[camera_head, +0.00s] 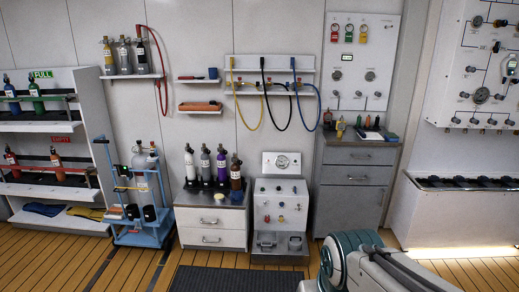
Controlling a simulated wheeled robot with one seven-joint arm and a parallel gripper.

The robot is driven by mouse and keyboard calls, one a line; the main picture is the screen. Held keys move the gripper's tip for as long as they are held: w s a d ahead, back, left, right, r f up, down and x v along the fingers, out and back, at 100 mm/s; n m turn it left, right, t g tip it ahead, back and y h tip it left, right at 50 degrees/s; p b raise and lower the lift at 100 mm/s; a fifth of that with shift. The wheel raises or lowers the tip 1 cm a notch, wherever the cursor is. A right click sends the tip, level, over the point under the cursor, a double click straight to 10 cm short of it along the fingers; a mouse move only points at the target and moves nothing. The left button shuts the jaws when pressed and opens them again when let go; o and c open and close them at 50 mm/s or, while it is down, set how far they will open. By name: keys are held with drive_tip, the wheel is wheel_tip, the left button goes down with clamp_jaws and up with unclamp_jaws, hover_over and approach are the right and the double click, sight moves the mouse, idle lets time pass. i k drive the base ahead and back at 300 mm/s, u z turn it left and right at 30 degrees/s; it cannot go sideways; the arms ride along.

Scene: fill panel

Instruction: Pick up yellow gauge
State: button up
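A small yellow item (340,127) stands on top of the grey drawer cabinet, at its left end. It may be the yellow gauge, but it is too small to tell its face. Other small items (367,122) in red, green and dark colours stand to its right. A round yellowish piece (218,197) lies on the white drawer cabinet, and I cannot tell what it is. My arm shows at the bottom right, low in front of the cabinets. My gripper is not in view.
The grey drawer cabinet (354,180) stands right of a machine with a gauge (280,215). The white drawer cabinet (211,229) holds several bottles. A blue cart (145,228) with cylinders stands left. A dark mat (235,279) lies on the wooden floor.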

sight(341, 125)
drive_tip(key=z, duration=0.2)
drive_tip(key=i, duration=1.55)
drive_tip(key=z, duration=0.45)
drive_tip(key=i, duration=1.75)
drive_tip(key=z, duration=0.2)
